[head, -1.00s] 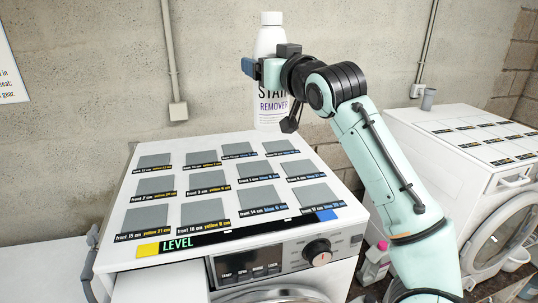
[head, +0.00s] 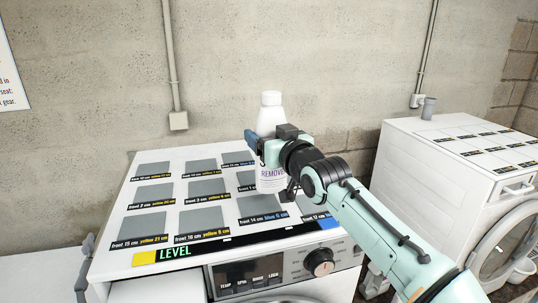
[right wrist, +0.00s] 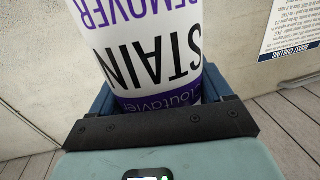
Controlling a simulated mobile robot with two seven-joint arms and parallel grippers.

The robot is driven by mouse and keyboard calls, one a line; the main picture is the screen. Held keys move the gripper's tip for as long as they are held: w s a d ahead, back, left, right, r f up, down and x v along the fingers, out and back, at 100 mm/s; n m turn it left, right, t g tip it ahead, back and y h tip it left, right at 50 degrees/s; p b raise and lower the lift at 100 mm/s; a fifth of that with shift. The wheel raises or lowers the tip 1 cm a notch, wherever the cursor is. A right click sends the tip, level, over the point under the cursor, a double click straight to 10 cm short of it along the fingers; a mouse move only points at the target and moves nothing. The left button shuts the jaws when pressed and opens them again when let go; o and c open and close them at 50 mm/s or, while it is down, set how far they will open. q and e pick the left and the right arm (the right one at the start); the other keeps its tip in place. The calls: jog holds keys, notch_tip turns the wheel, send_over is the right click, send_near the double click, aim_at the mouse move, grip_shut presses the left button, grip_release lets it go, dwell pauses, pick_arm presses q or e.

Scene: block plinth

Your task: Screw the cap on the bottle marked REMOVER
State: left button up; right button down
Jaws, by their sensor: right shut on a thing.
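A white bottle (head: 271,178) with STAIN REMOVER in dark and purple letters stands upright in the head view, over the back right of the washing machine top. A white cap-like top (head: 271,98) shows on it; I cannot tell whether it is a separate cap or how tight it sits. My right gripper (head: 266,146) comes in from the right and is shut around the bottle's upper body, below the shoulder. The label and both blue fingers show in the right wrist view, with the bottle (right wrist: 150,50) between them. I cannot tell whether its base touches the surface. My left gripper is out of view.
The washing machine top (head: 120,215) carries several grey squares with number labels and a LEVEL strip (head: 215,246) along its front. A second white machine (head: 400,150) with a small grey cup (head: 428,108) stands at the right. A concrete wall is behind.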

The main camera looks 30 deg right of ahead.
jog(key=shift+w+r, duration=0.1)
jog(key=shift+w, duration=0.05)
jog(key=f, duration=0.1)
jog(key=f+b, duration=0.1)
jog(key=f, duration=0.2)
jog(key=shift+s+f, duration=0.2)
jog(key=shift+s, duration=0.1)
jog(key=shift+r, duration=0.1)
jog(key=shift+w, duration=0.15)
jog(key=shift+f, duration=0.2)
jog(key=shift+c, duration=0.8)
grip_release()
jog(key=shift+o, duration=0.8)
jog(key=shift+r, duration=0.25)
jog(key=s+b, duration=0.3)
jog(key=s, duration=0.1)
jog(key=shift+a+f+b, duration=0.25)
jog(key=shift+f+b, duration=0.05)
jog(key=shift+b, duration=0.05)
pick_arm(q)
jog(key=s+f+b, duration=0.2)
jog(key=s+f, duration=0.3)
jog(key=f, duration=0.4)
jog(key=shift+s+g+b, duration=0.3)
jog(key=shift+b, duration=0.1)
pick_arm(e)
jog(key=s, duration=0.8)
jog(key=shift+r, duration=0.2)
jog(key=shift+a, duration=0.1)
